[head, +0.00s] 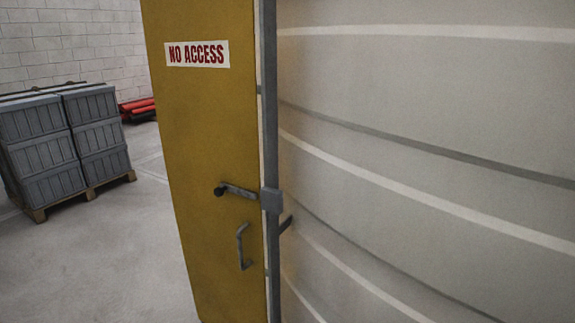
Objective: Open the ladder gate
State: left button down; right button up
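The ladder gate (205,130) is a tall yellow panel in the middle of the head view, with a "NO ACCESS" sign (197,54) near its top. A dark lever handle (236,190) sits at its right edge, beside a grey latch block (271,200) on a grey upright post (270,120). A grey D-shaped pull handle (243,247) is fixed below the lever. The panel's right edge lies close along the post. Neither of my grippers shows in this view.
A large pale ribbed curved wall (430,130) fills the right side. Stacked grey crates (65,145) stand on a wooden pallet (85,192) at the left. Red and black items (138,108) lie behind. The grey floor (110,260) is clear left of the gate.

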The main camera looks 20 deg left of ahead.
aim_at(201, 55)
jog(key=u, duration=1.25)
